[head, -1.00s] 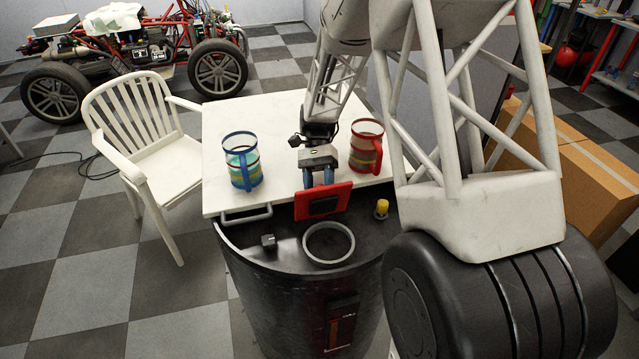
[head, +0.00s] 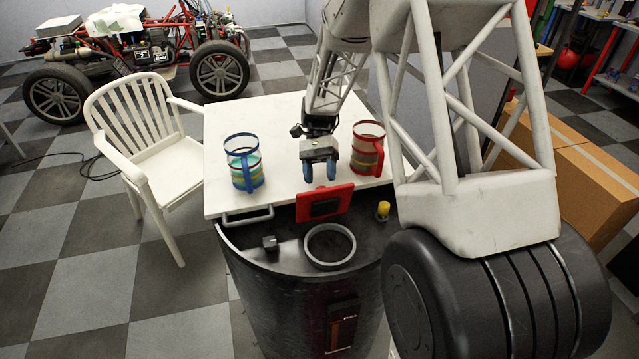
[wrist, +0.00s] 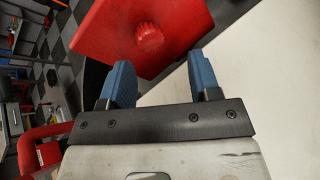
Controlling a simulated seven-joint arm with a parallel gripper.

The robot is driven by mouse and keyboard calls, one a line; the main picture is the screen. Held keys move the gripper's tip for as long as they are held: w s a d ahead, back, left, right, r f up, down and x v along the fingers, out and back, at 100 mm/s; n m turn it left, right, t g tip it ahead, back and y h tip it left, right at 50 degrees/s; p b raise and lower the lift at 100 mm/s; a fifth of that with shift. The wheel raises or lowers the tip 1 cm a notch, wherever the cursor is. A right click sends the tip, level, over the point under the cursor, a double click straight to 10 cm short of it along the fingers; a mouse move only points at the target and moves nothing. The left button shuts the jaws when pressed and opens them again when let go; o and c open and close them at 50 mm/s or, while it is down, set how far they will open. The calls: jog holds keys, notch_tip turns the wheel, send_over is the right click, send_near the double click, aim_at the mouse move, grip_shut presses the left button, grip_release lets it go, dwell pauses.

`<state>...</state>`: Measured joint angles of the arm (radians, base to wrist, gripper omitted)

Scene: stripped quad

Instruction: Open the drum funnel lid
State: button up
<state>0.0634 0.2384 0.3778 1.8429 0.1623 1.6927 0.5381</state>
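The drum (head: 290,300) is black, with a raised grey ring opening (head: 330,263) in its top. The red square funnel lid (head: 345,194) stands tilted up at the back of the ring, its black underside patch facing the head camera. In the wrist view the lid (wrist: 110,30) shows its other face with a round red knob (wrist: 150,38). My gripper (head: 320,178) is behind and slightly above the lid, over the white table's front edge. Its two blue fingers (wrist: 160,85) are apart with nothing between them. The lid lies beyond the fingertips in the wrist view. The lid's hinge is not clear.
A white table (head: 225,195) stands behind the drum. A blue-framed mug (head: 243,163) is left of my gripper and a red-framed mug (head: 366,150) is close on its right. A yellow-topped fitting (head: 383,209) and a small dark block (head: 269,243) sit on the drum.

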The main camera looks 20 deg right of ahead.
aim_at(322, 199)
jog(key=shift+v, duration=2.2)
jog(key=shift+a+r, duration=0.1)
jog(key=s+r+n+t, duration=0.1)
jog(key=n, duration=0.1)
jog(key=s+r+n+t, duration=0.1)
jog(key=t, duration=0.1)
jog(key=shift+s+a+n+h, duration=0.2)
jog(key=shift+n+h, duration=0.1)
jog(key=shift+n, duration=0.1)
jog(key=s+r+n+t, duration=0.1)
jog(key=n, duration=0.1)
jog(key=s+r+n+t, duration=0.1)
jog(key=n+t, duration=0.1)
jog(key=shift+s+r+n+t+h, duration=0.15)
jog(key=shift+n+t+h, duration=0.15)
jog(key=shift+n, duration=0.1)
jog(key=shift+x, duration=3.9)
grip_shut()
